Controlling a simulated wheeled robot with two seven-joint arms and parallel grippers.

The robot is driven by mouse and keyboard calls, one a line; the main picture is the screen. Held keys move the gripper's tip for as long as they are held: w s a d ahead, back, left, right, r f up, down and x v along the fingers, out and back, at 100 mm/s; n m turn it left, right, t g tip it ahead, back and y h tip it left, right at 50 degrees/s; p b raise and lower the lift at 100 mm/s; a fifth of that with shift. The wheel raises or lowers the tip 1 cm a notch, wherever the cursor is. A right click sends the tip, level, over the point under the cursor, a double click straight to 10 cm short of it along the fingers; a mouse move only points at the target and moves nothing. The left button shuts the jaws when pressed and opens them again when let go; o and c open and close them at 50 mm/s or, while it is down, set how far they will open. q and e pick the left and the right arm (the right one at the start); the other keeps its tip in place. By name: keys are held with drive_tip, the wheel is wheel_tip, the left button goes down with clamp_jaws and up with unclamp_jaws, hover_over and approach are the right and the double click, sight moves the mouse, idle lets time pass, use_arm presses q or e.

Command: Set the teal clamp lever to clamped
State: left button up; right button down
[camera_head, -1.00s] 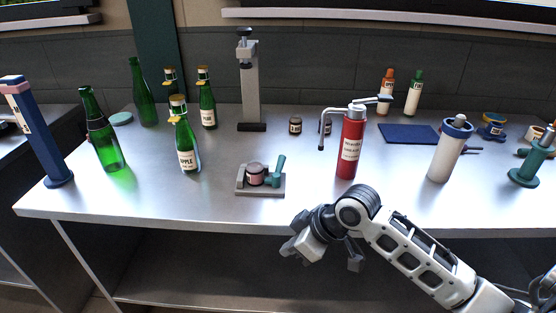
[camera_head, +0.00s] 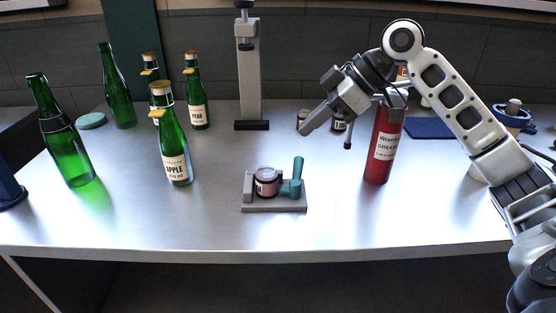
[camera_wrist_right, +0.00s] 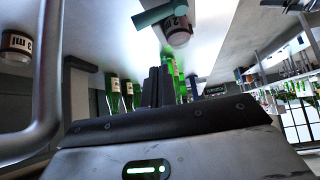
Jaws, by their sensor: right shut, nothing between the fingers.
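The teal clamp lever (camera_head: 297,176) stands up, tilted slightly right, at the right side of a small grey clamp base (camera_head: 275,205). A small jar (camera_head: 266,181) with a pale label sits in the clamp, left of the lever. The lever and jar also show at the top of the right wrist view, as a teal bar (camera_wrist_right: 158,14) and a labelled jar (camera_wrist_right: 178,30). My right gripper (camera_head: 305,130) is shut and empty, above and behind the lever, apart from it. My left gripper is not in view.
A red grease bottle (camera_head: 382,148) stands right of the clamp, close under my right arm. A grey press stand (camera_head: 250,85) is behind. Green bottles, one labelled apple (camera_head: 172,140), stand at left. The table front around the clamp is clear.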

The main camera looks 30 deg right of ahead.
drive_tip(key=x, duration=0.9)
drive_tip(key=shift+w+f+b, duration=0.1)
drive_tip(key=shift+w+b, duration=0.15)
drive_tip(key=shift+b, duration=0.05)
drive_tip(key=shift+s+d+f+b, duration=0.2)
drive_tip(key=shift+s+d+f, duration=0.1)
drive_tip(key=shift+s+d, duration=0.2)
drive_tip(key=shift+s+d+f+b, duration=0.15)
drive_tip(key=shift+s+d+f, duration=0.2)
drive_tip(key=shift+d, duration=0.2)
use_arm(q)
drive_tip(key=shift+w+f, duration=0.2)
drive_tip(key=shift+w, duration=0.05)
use_arm(e)
drive_tip(key=shift+s+d, duration=0.25)
drive_tip(key=shift+d, duration=0.05)
drive_tip(key=shift+r, duration=0.1)
